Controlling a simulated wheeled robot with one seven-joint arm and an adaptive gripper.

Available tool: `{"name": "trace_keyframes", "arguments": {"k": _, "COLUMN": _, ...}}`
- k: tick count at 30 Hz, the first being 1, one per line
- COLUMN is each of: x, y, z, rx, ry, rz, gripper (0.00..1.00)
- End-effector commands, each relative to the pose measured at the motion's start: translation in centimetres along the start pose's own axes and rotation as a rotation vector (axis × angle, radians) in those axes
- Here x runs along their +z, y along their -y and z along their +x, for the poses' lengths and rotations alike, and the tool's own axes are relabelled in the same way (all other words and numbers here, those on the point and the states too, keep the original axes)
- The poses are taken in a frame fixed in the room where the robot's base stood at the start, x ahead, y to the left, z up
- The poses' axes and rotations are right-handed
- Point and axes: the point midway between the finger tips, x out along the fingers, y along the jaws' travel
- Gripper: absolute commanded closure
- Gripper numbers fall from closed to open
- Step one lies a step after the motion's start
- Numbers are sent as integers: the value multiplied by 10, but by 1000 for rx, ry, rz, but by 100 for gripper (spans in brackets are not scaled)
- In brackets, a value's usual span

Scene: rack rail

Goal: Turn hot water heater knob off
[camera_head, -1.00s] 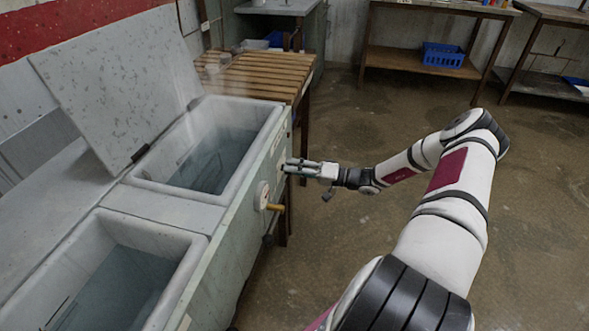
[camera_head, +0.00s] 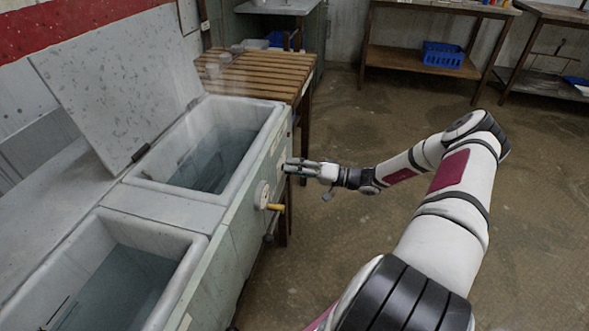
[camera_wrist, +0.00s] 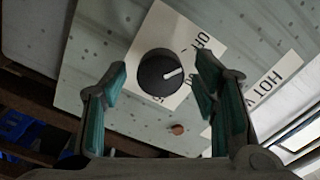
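The heater knob (camera_wrist: 160,72) is round and black with a white pointer line, on a white label (camera_wrist: 190,35) in the wrist view. The label reads "OFF" toward its upper right; other lettering is partly hidden behind the knob. The pointer line points right and slightly up, below the "OFF" lettering. My gripper (camera_wrist: 162,68) is open, its green-padded fingers on either side of the knob in the picture. I cannot tell whether they touch it. In the head view my gripper (camera_head: 290,167) is at the tank's side panel, and the knob cannot be made out there.
A "HOT W..." label (camera_wrist: 260,95) and a small reddish-brown round piece (camera_wrist: 178,129) are near the knob. A yellow handle (camera_head: 275,207) juts out nearer the camera. A slatted wooden table (camera_head: 250,72) stands behind the tank (camera_head: 285,115). The floor at right is clear.

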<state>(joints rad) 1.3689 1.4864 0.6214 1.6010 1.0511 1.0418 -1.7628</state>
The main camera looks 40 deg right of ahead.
Motion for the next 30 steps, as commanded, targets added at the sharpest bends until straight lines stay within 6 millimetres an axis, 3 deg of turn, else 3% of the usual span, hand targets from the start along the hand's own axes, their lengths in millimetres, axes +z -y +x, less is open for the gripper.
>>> {"name": "trace_keyframes", "arguments": {"k": 8, "x": -1, "y": 0, "z": -7, "rx": 1, "ry": -2, "rz": 0, "gripper": 46}}
{"name": "trace_keyframes", "arguments": {"k": 21, "x": -1, "y": -1, "z": -89, "rx": 3, "ry": -2, "rz": -2, "gripper": 46}}
{"name": "trace_keyframes", "arguments": {"k": 30, "x": 0, "y": 0, "z": -118, "rx": 0, "ry": 0, "rz": 0, "gripper": 46}}
